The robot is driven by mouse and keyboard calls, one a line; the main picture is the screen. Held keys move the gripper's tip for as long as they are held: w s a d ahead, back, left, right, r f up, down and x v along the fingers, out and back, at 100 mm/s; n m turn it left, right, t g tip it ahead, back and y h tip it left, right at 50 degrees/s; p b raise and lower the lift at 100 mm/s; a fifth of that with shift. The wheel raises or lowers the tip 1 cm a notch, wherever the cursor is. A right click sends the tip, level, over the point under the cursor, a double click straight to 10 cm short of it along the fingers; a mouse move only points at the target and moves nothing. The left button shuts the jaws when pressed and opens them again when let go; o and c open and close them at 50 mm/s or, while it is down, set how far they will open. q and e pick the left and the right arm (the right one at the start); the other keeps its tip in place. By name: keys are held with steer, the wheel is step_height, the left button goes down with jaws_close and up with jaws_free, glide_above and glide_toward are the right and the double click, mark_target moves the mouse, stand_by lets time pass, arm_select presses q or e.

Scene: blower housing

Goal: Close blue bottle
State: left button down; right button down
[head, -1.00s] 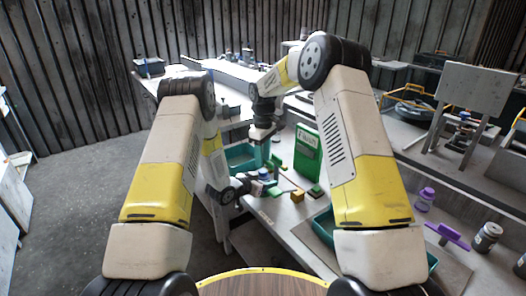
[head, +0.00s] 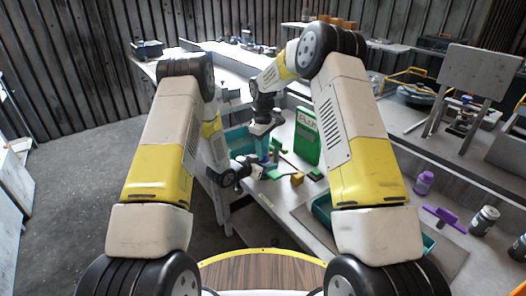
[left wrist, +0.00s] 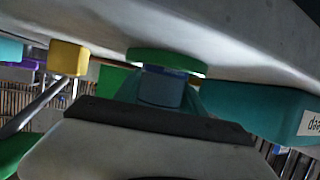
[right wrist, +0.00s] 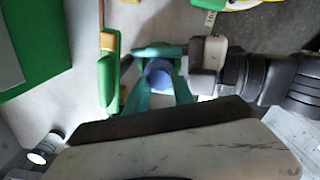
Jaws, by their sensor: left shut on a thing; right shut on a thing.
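The blue bottle (left wrist: 160,92) stands between the teal fingers of my left gripper (left wrist: 165,88), which is shut on its side. A flat green disc (left wrist: 150,57) shows at the bottle's end by the table, in the left wrist view. My right gripper (right wrist: 159,82) is above the bottle, its fingers shut around the round blue top (right wrist: 158,68). I cannot tell from the frames how tightly the top sits on the bottle. In the head view, both grippers meet at the bottle near the table edge, and the bottle is mostly hidden.
A green box with a white label (head: 307,137) stands right of the grippers. A teal bin (head: 238,138) is behind. A purple bottle (head: 424,183) stands at the right.

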steer(key=m, duration=0.4)
steer(key=shift+m, duration=0.4)
steer(key=c, duration=1)
jaws_free()
steer(key=shift+a+r, duration=0.1)
steer(key=shift+r, duration=0.2)
step_height(320, 180, up, 12)
steer(key=shift+w+f, duration=0.1)
steer(key=shift+f, duration=0.15)
